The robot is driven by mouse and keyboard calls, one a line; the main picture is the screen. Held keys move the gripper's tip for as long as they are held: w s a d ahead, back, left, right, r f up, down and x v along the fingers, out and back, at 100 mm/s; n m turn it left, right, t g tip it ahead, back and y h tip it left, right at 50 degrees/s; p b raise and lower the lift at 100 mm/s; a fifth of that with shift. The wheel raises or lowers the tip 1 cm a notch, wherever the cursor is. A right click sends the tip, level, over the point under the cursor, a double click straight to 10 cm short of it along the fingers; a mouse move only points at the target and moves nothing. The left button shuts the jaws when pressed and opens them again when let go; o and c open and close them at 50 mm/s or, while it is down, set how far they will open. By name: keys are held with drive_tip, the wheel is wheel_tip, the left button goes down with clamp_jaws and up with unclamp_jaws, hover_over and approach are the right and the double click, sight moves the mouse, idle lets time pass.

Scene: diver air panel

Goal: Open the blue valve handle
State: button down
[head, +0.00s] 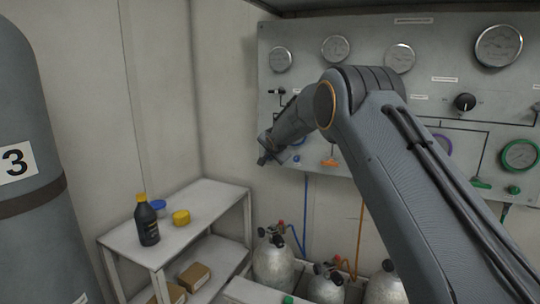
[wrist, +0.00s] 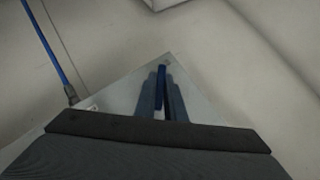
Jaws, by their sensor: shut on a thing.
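My gripper (wrist: 161,88) is shut on the blue valve handle (wrist: 161,75) in the wrist view. The handle shows as a narrow blue bar between the two grey fingers. In the head view my gripper (head: 264,159) is at the left edge of the grey air panel (head: 330,85). There my gripper and wrist hide most or all of the handle. A small blue fitting (head: 297,158) shows just right of my gripper. I cannot tell the handle's angle on the valve.
An orange handle (head: 330,162) and a green handle (head: 481,183) are farther right on the panel. A blue hose (head: 305,215) hangs below it. A shelf (head: 190,240) with a black bottle (head: 147,222) stands lower left. Silver tanks (head: 273,264) stand below the panel.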

drive_tip(key=b, duration=0.2)
drive_tip(key=n+g+h+b, duration=0.1)
drive_tip(key=b, duration=0.1)
drive_tip(key=shift+w+a+f+h, duration=0.1)
drive_tip(key=shift+f+h, duration=0.1)
drive_tip(key=shift+h, duration=0.1)
drive_tip(key=shift+r+n+g+h+b, duration=0.15)
drive_tip(key=shift+n+g+h+b, duration=0.55)
drive_tip(key=shift+n+h+b, duration=0.45)
drive_tip(key=shift+m+h, duration=0.25)
drive_tip(key=c, duration=1.8)
unclamp_jaws()
drive_tip(key=shift+c, duration=0.2)
drive_tip(key=d+b+v, duration=0.1)
drive_tip(key=v, duration=0.6)
drive_tip(key=shift+s+a+r+b, duration=0.3)
drive_tip(key=shift+s+a+b, duration=0.1)
drive_tip(key=shift+a, duration=0.05)
